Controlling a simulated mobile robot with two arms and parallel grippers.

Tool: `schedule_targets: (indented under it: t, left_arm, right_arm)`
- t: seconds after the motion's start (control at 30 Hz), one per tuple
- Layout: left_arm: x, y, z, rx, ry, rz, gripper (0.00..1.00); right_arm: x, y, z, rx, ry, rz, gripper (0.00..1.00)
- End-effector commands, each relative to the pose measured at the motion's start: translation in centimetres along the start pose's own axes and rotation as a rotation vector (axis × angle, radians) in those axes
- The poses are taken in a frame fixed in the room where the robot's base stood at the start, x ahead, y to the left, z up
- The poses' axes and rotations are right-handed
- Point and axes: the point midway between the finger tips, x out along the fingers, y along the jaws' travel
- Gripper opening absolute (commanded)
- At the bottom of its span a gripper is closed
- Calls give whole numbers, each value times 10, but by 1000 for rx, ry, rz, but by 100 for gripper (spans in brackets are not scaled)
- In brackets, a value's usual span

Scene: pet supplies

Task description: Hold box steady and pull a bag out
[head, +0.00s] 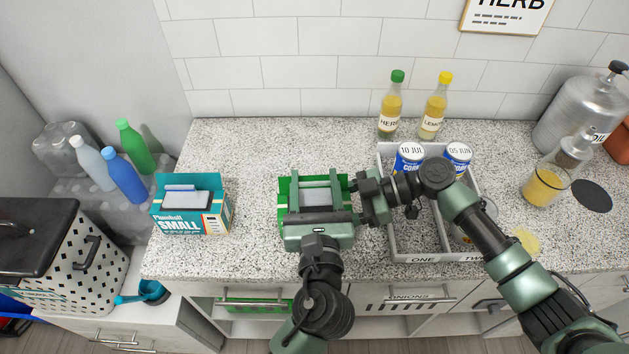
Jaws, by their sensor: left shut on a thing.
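A green box (283,187) stands on the counter, mostly covered by my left gripper. A pale bag (318,181) shows in its top, between the fingers. My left gripper (316,190) is over the box from the front, its fingers inside the box's outline at either side of the bag; it is shut on the bag. My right gripper (361,195) comes from the right and is at the box's right side; its fingertips are hard to make out, and I cannot tell whether it touches the box. A teal box marked SMALL (182,222) stands apart at the left, a pale bag (180,188) in its top.
A grey divided tray (418,256) with two blue cans (457,156) stands just right of the green box. Two bottles (390,105) stand behind it. A jar of yellow liquid (545,186) is at the right. Counter between the two boxes is clear.

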Motion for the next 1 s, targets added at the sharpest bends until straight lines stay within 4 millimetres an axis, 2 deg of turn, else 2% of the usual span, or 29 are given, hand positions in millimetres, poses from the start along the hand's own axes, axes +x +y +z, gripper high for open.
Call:
schedule_targets:
  t: [0.33, 0.6, 0.63, 0.7, 0.73, 1.0]
  left_arm:
    - [-1, 0, 36, -5, -2, 1, 5]
    - [-1, 0, 40, 0, 0, 0, 5]
    - [-1, 0, 40, 0, 0, 0, 5]
    - [-1, 0, 40, 0, 0, 0, 5]
    - [-1, 0, 40, 0, 0, 0, 5]
    - [-1, 0, 40, 0, 0, 0, 5]
  right_arm:
    - [0, 0, 1, 0, -1, 0, 0]
    - [0, 0, 1, 0, -1, 0, 0]
    - [0, 0, 1, 0, -1, 0, 60]
    - [0, 0, 1, 0, -1, 0, 79]
    - [0, 0, 1, 0, -1, 0, 83]
    - [0, 0, 0, 0, -1, 0, 83]
